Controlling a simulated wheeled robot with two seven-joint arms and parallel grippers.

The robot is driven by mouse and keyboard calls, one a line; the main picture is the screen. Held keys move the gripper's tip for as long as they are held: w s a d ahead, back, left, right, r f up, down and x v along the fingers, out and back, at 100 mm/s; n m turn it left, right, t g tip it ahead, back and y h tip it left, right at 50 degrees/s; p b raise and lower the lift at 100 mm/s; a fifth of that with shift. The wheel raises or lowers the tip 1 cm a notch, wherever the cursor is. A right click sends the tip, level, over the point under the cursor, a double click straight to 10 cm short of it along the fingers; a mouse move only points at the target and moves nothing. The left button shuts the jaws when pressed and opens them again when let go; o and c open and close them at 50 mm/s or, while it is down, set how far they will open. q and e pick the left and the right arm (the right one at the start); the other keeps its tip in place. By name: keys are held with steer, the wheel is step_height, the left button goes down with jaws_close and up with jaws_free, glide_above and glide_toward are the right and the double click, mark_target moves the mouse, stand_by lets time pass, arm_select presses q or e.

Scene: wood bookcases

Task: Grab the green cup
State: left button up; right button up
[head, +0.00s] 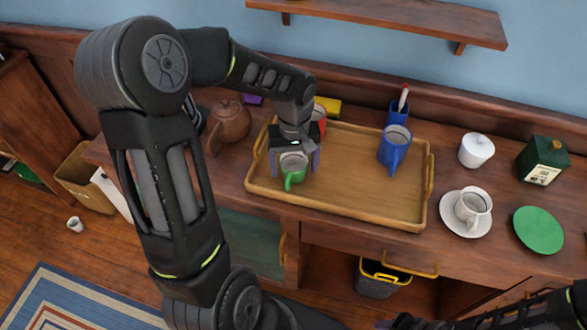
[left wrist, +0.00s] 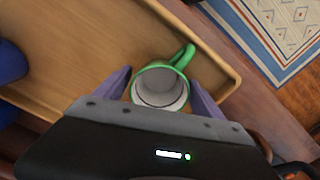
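The green cup (head: 292,168) stands upright at the left end of the wooden tray (head: 400,217), with its handle toward the front edge. In the left wrist view the green cup (left wrist: 162,85) shows its pale inside and its green handle. My left gripper (head: 293,163) is above the cup with one finger on each side of it. In the left wrist view the fingers of my left gripper (left wrist: 160,92) are apart, with the cup between them; I cannot tell whether they touch it. My right arm shows only in part at the bottom right, and its gripper is not clearly seen.
A blue mug (head: 394,148) stands on the tray's right half. A red cup (head: 319,116) is behind my left gripper. A brown teapot (head: 229,124) stands left of the tray. A white cup (head: 473,205) on a saucer and a green plate (head: 538,230) are to the right.

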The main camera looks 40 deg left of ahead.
arm_select(q)
steer(key=c, duration=1.3)
steer(key=shift+r, duration=0.15)
step_height(320, 180, up, 10)
steer(key=shift+f+b, duration=0.1)
steer(key=shift+b, duration=0.35)
